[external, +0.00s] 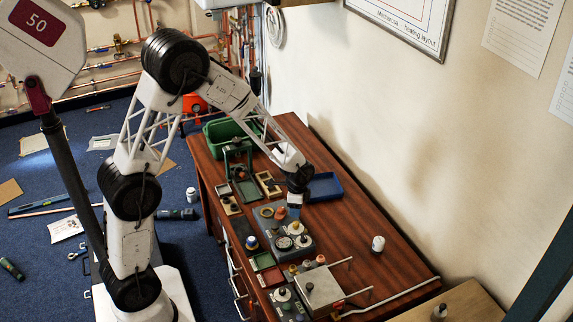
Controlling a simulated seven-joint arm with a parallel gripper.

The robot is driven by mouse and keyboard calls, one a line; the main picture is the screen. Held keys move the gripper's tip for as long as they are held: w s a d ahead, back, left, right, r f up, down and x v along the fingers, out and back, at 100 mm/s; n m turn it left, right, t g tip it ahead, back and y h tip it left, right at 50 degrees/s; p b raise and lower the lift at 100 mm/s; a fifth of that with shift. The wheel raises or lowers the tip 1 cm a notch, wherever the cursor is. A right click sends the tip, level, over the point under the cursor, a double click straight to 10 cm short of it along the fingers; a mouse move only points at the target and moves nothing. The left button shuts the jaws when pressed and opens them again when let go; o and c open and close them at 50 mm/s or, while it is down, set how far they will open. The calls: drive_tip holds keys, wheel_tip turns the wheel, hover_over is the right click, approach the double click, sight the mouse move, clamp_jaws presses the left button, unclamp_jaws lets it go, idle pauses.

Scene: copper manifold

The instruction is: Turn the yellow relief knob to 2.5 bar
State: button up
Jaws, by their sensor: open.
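A grey panel (268,228) with several small knobs and dials stands on the wooden bench. A round white part with a yellowish top (295,228) sits on it and may be the yellow relief knob; it is too small to be sure. A round gauge (284,242) is just below it in the picture, its reading not legible. My gripper (294,211) points down just above the yellowish part, open and with nothing seen in it. I cannot tell whether its fingers are around or above the part.
An orange knob (281,212) is close to my gripper's left. A blue tray (325,187) lies behind it and a green bin (226,135) stands at the far end. A metal box (320,288) with rods stands nearer. The bench (350,225) is mostly clear on the right, near the wall.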

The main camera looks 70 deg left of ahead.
sight(296, 223)
drive_tip(key=shift+f, duration=0.15)
drive_tip(key=shift+f, duration=3.75)
drive_tip(key=c, duration=0.9)
